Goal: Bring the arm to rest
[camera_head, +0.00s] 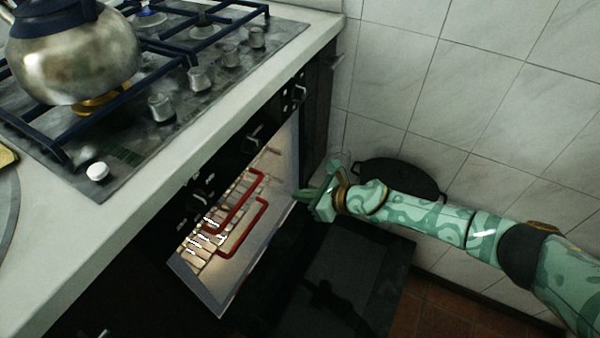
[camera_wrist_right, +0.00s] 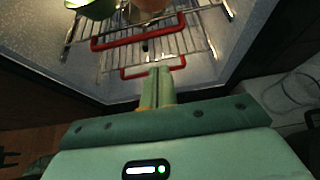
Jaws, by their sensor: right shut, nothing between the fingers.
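My right arm, green with a camouflage pattern, comes in from the right in the head view. Its gripper (camera_head: 303,195) is at the right side of the open oven's mouth, above the lowered oven door (camera_head: 345,275). In the right wrist view the fingers (camera_wrist_right: 157,88) are together with nothing between them. They point into the oven, just short of the red front bars (camera_wrist_right: 150,72) of the wire racks. In this view the fingertips overlap the lower red bar; I cannot tell whether they touch it. My left gripper is not in view.
The lit oven holds wire racks (camera_head: 212,232) with red bars. In the wrist view a green vessel (camera_wrist_right: 92,8) sits inside. A metal kettle (camera_head: 75,55) stands on the hob above. A dark oval pan (camera_head: 400,176) is by the tiled wall, behind my arm.

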